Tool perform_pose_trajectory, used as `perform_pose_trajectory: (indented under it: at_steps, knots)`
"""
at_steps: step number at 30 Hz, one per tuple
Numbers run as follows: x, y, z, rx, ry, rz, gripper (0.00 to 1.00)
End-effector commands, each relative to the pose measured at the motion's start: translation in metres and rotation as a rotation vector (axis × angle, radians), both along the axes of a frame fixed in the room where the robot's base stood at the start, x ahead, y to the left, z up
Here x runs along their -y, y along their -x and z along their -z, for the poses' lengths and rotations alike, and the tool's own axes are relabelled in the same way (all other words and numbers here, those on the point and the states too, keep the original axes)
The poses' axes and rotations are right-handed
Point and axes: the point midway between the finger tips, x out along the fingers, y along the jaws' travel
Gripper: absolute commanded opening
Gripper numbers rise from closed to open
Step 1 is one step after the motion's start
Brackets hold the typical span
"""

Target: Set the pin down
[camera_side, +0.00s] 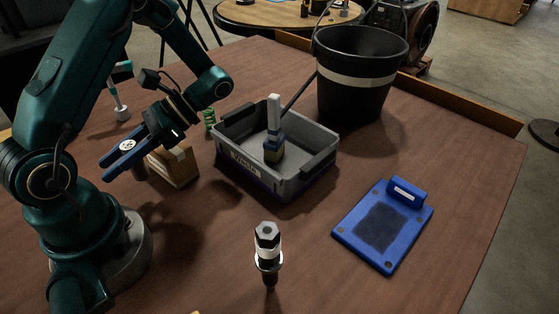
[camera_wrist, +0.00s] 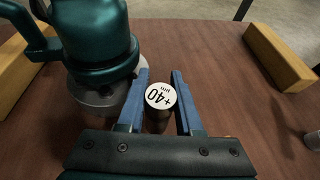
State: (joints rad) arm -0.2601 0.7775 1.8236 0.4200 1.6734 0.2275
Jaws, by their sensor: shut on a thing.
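The pin (camera_wrist: 159,98) is a dark cylinder with a white top face marked "+40 µm". It stands between the two blue fingers of my gripper (camera_wrist: 159,78), which is shut on it. In the side view, my gripper (camera_side: 118,153) is at the left, low over the brown table (camera_side: 300,215), close to my base. The pin's white top (camera_side: 128,145) shows there at the blue finger, and its dark lower part (camera_side: 139,173) hangs below. I cannot tell whether the pin's lower end touches the table.
A wooden block (camera_side: 174,164) stands just right of my gripper. Beyond it are a grey bin (camera_side: 238,170) holding a brush (camera_side: 274,118), and a black bucket (camera_side: 358,95). A blue plate (camera_side: 352,232) lies at right. An injector-like part (camera_side: 268,250) stands in front.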

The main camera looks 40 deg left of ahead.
Motion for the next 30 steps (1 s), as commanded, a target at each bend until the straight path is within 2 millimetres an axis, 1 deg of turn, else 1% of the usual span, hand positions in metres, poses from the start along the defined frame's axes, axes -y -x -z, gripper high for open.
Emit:
perform_pose_trajectory:
  at_steps: [1, 3, 8, 9, 11, 12, 15, 18, 20, 21, 24, 27, 30]
  knots:
    - [0.019, -0.003, 0.0, -0.002, 0.001, -0.086, 0.0]
    - [0.047, -0.008, -0.002, -0.001, 0.001, -0.214, 0.0]
    - [0.11, -0.025, -0.014, 0.0, 0.001, -0.496, 0.0]
    - [0.125, -0.03, -0.019, 0.001, 0.001, -0.564, 0.0]
    - [0.147, -0.039, -0.028, 0.004, 0.001, -0.661, 0.0]
    - [0.162, -0.046, -0.034, 0.006, 0.002, -0.725, 0.0]
    - [0.195, -0.063, -0.053, 0.006, 0.004, -0.876, 0.0]
    - [0.224, -0.082, -0.073, 0.008, 0.005, -1.011, 0.0]
    - [0.241, -0.095, -0.08, 0.006, 0.004, -1.087, 0.0]
    - [0.253, -0.104, -0.079, 0.003, 0.001, -1.135, 0.0]
    - [0.279, -0.125, -0.073, -0.001, -0.004, -1.241, 0.0]
    - [0.299, -0.142, -0.066, 0.0, -0.003, -1.331, 0.0]
    - [0.312, -0.153, -0.062, 0.001, -0.004, -1.396, 0.0]
